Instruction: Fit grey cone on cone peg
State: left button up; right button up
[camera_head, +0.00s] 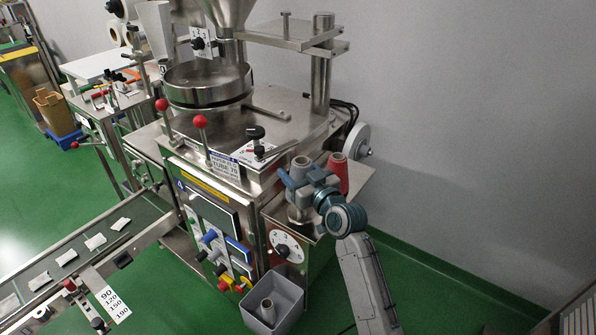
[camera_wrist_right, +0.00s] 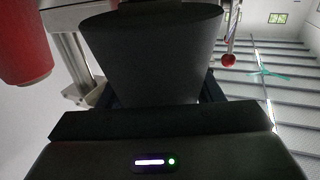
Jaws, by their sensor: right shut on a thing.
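My right gripper (camera_head: 308,182) is shut on a grey cone (camera_head: 301,163) at the right side of the packing machine. The cone's narrow top shows above the fingers in the head view. In the wrist view the held cone (camera_wrist_right: 150,55) fills the middle, dark and close, between the fingers. A red cone (camera_head: 338,173) stands just right of my gripper, and it also shows at the upper left of the wrist view (camera_wrist_right: 22,40). The cone peg cannot be made out; my gripper and the cone cover that spot. My left gripper is not in view.
The steel machine top (camera_head: 290,110) with red-knobbed levers lies left of my gripper. A conveyor (camera_head: 75,250) with teabags is at the lower left. The wall is behind.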

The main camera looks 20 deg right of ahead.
jog(key=shift+f+b, duration=1.6)
jog(key=shift+f, duration=0.35)
jog(key=shift+r, duration=0.2)
jog(key=shift+r+p, duration=2.05)
jog(key=shift+r, duration=0.3)
jog(key=shift+f+b, duration=2.3)
jog(key=shift+f, duration=0.2)
jog(key=o, duration=1.3)
jog(key=shift+c, duration=0.2)
jog(key=shift+s, duration=0.15)
